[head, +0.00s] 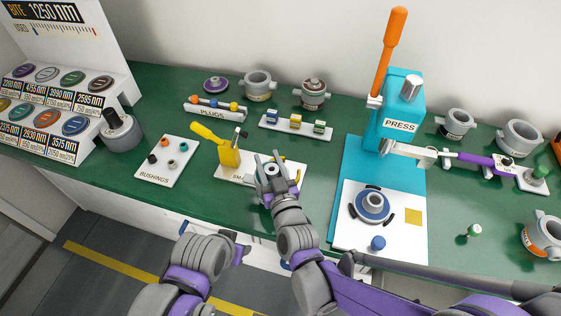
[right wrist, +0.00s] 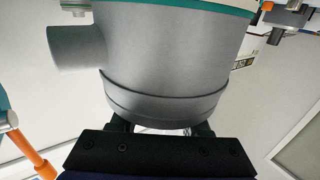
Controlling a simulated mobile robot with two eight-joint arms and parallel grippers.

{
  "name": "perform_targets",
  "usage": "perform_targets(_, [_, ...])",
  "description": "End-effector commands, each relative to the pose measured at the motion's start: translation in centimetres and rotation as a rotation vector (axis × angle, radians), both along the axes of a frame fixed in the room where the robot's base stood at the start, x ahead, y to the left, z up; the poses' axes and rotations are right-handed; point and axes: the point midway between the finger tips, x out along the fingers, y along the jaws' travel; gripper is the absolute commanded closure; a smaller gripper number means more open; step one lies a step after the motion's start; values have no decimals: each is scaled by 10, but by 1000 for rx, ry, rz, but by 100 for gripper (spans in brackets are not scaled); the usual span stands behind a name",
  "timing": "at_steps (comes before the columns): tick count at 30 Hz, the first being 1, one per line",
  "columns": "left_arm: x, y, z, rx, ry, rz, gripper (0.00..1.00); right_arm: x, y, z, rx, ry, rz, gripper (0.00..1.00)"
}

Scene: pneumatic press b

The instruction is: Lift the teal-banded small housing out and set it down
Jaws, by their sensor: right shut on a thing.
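The teal-banded small housing (right wrist: 170,60) is a grey cup with a side stub and a teal band along one edge in the right wrist view. My right gripper (head: 272,166) is shut on it, over the white plate (head: 232,171) with the yellow toggle clamp (head: 229,152). In the head view the housing (head: 272,169) is mostly hidden by my fingers and wrist. I cannot tell whether its base touches the plate. My left arm shows at the bottom left of the head view; its jaw state is not clear.
The turquoise press (head: 400,110), with an orange lever, stands to the right. The bushings board (head: 168,161) is to the left. The plugs rack (head: 215,109) and other housings (head: 258,85) are behind. Green bench is bare between the bushings board and the clamp plate.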

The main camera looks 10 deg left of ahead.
Motion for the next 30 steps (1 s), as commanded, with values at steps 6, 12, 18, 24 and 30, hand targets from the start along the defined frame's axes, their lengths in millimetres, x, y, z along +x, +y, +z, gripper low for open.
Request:
perform_targets(6, [0,0,-1,0,0,0,50,-17,1,0,2,0,1,100])
perform_targets(12, [0,0,-3,0,1,0,50,-33,1,-1,1,0,1,100])
perform_targets(18, [-1,0,-6,0,2,0,50,-48,2,-1,2,1,1,100])
perform_targets(24, [-1,0,-9,0,3,0,50,-63,2,0,2,-1,1,100])
perform_targets(30, [-1,0,-10,0,3,0,50,-74,2,-1,1,1,0,100])
